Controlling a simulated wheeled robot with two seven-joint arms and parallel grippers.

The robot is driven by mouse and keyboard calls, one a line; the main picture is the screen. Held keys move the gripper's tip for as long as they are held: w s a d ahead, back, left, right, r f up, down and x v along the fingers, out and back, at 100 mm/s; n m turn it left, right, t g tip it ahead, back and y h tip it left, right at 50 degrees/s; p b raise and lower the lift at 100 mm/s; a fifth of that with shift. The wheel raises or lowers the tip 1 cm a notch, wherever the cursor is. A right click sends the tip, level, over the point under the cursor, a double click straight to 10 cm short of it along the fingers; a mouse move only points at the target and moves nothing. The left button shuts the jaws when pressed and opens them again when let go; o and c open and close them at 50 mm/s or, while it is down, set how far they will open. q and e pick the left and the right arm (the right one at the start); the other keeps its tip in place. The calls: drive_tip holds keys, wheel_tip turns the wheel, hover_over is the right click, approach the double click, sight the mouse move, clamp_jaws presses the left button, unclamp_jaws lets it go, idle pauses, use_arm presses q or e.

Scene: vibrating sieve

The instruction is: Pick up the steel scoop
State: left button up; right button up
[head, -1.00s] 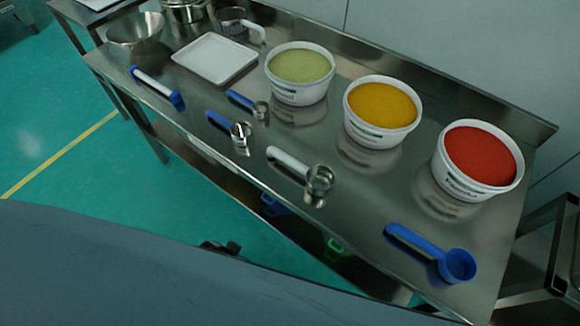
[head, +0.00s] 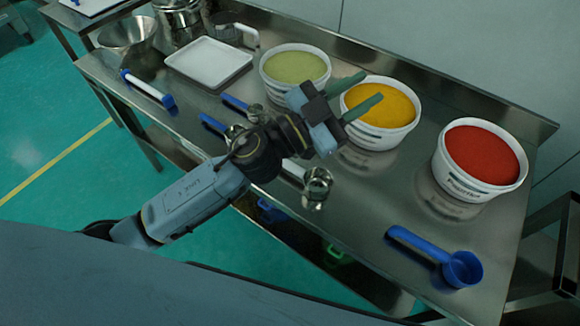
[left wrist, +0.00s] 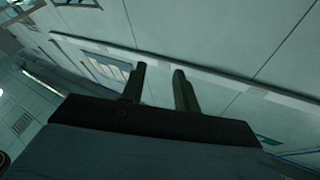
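A steel scoop (head: 316,184) with a pale handle lies on the steel table (head: 345,232), its cup toward the front. My left arm hides part of its handle. Two smaller steel-cupped scoops with blue handles, one handle showing here (head: 214,124) and the other here (head: 236,103), lie to its left, partly behind my arm. My left gripper (head: 372,88) is above the table, beyond the pale-handled scoop, fingers apart and empty. The left wrist view shows its two fingers (left wrist: 158,80) apart, facing a wall, with no scoop in sight. My right gripper is not in view.
Tubs of green (head: 297,67), yellow (head: 381,104) and red (head: 482,155) powder stand along the back. A blue scoop (head: 461,268) lies front right. A white tray (head: 208,62), a blue-ended tool (head: 147,88) and steel bowl (head: 127,33) are at left.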

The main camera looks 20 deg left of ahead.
use_arm(q)
drive_tip(key=s+d+r+m+g+h, duration=0.1)
drive_tip(key=s+d+m+g+h, duration=0.25)
drive_tip(key=m+g, duration=0.25)
drive_tip(key=m+g+y, duration=0.3)
drive_tip(key=g+y, duration=0.3)
drive_tip(key=y, duration=1.3)
approach(294, 171)
drive_tip(key=f, duration=0.1)
drive_tip(key=w+a+f+b, duration=0.1)
drive_tip(key=f, duration=0.1)
drive_tip(key=w+a+f, duration=0.1)
drive_tip(key=shift+w+a+f, duration=0.1)
drive_tip(key=shift+w+f, duration=0.15)
drive_tip(key=shift+b+x, duration=0.4)
drive_tip(key=shift+x, duration=2.6)
drive_tip(key=shift+w+a, duration=0.1)
